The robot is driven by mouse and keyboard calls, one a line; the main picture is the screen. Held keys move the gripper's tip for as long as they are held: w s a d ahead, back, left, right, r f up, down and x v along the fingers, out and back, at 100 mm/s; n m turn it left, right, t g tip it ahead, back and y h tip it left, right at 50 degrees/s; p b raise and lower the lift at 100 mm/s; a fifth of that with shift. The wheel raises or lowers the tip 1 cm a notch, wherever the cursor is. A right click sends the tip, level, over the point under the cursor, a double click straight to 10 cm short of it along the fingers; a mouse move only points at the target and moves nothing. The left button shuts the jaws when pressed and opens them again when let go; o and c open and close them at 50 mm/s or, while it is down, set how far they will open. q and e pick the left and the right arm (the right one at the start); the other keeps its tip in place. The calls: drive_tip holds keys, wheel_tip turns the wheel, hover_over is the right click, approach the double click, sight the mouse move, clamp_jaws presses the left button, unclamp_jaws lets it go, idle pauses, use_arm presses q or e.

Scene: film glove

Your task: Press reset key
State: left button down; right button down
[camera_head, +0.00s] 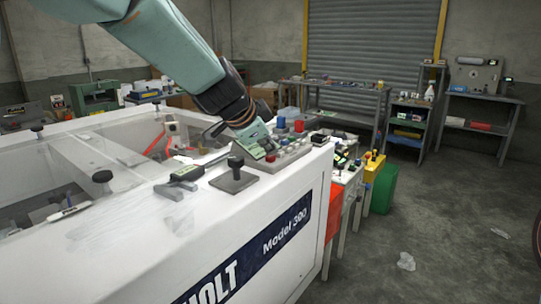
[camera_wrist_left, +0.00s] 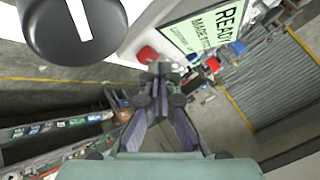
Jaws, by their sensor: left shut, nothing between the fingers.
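My left gripper (camera_head: 258,150) reaches in from the upper left and hangs over the control panel (camera_head: 290,152) on the corner of the white machine. In the left wrist view its fingers (camera_wrist_left: 158,78) are shut with nothing between them. A red button (camera_wrist_left: 147,55) appears just beyond the fingertips; I cannot tell whether they touch. A green display (camera_wrist_left: 203,28) reading "READY" is beside it. A large black knob (camera_wrist_left: 75,28) with a white line fills the top left. I cannot read which key is reset. My right gripper is not in view.
The white machine (camera_head: 240,235) marked "Model 300" fills the front left. A green bin (camera_head: 383,188) stands behind at right. The concrete floor at right is mostly clear.

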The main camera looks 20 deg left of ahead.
sight(269, 163)
use_arm(q)
drive_tip(key=shift+r, duration=0.5)
drive_tip(key=shift+r+p, duration=2)
drive_tip(key=shift+r, duration=0.6)
drive_tip(key=shift+f, duration=0.1)
drive_tip(key=shift+f, duration=0.1)
